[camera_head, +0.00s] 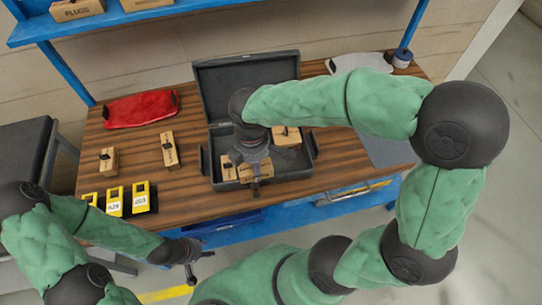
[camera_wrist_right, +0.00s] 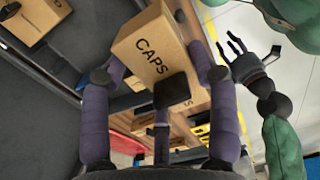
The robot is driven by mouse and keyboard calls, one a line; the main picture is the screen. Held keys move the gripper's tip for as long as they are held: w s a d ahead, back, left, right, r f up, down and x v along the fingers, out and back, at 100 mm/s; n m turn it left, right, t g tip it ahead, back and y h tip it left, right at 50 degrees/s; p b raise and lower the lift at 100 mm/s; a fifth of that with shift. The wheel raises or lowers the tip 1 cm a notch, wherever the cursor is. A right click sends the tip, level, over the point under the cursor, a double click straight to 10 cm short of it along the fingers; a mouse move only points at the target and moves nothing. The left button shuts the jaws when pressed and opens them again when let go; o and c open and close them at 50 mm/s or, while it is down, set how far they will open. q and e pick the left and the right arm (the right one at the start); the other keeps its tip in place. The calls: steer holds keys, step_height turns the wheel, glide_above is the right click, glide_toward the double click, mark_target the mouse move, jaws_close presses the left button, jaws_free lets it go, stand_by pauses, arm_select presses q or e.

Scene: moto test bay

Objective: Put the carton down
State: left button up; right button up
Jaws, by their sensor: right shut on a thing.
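The carton (camera_wrist_right: 151,52) is a tan box marked CAPS, held tilted between the purple fingers of my right gripper (camera_wrist_right: 163,75) in the right wrist view. In the head view my right gripper (camera_head: 255,170) is over the front part of the open grey case (camera_head: 222,135), and the arm and fingers partly hide the held carton. I cannot tell whether the carton touches the case. My left gripper (camera_head: 200,266) is low at the front left, away from the bench, with its fingers spread; it also shows in the right wrist view (camera_wrist_right: 250,62).
Another carton (camera_head: 286,137) lies in the back right of the case. Two cartons (camera_head: 170,149) stand on the wooden bench (camera_head: 190,190) to the left. Bare wood lies left of the case.

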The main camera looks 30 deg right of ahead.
steer(key=w+d+f+b, duration=0.2)
steer(key=w+d+f, duration=0.1)
steer(key=d, duration=0.2)
steer(key=b, duration=0.2)
glide_above(275, 164)
steer(key=f, duration=0.4)
steer(key=shift+s+a+f, duration=0.15)
steer(key=shift+a+f, duration=0.15)
steer(key=shift+f, duration=0.05)
steer(key=shift+d+f, duration=0.3)
steer(key=shift+f, duration=0.15)
steer(key=shift+w+f+b, duration=0.2)
steer(key=shift+f+b, duration=0.6)
steer(key=shift+f, duration=0.7)
steer(key=shift+f, duration=0.1)
steer(key=o, duration=1.1)
steer(key=shift+f, duration=0.1)
steer(key=shift+o, duration=0.2)
step_height(275, 164, up, 12)
steer(key=p, duration=0.4)
steer(key=shift+r+p, duration=0.2)
steer(key=shift+p, duration=0.1)
